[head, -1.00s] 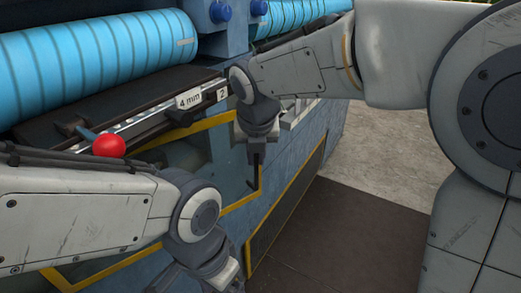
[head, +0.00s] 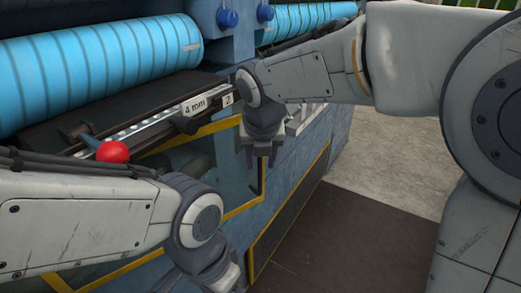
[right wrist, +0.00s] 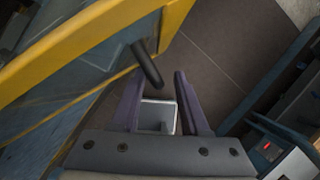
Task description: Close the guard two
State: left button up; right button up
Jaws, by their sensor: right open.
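A guard with a yellow frame (head: 241,206) and a see-through panel hangs on the blue machine below the label "2" (head: 227,99). In the right wrist view the yellow frame (right wrist: 85,47) crosses the upper left. A dark bar handle (right wrist: 148,66) stands out from the panel near my left-hand fingertip; I cannot tell if they touch.
A red ball knob (head: 112,152) on a lever sits by a "4 mm" scale (head: 194,104), close above my left arm. Blue rollers (head: 100,70) lie behind. A dark mat (head: 335,235) covers the floor at right, with open concrete beyond.

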jog(key=b+v, duration=0.1)
jog(key=v, duration=0.9)
jog(key=shift+b, duration=0.3)
jog(key=shift+s, duration=0.1)
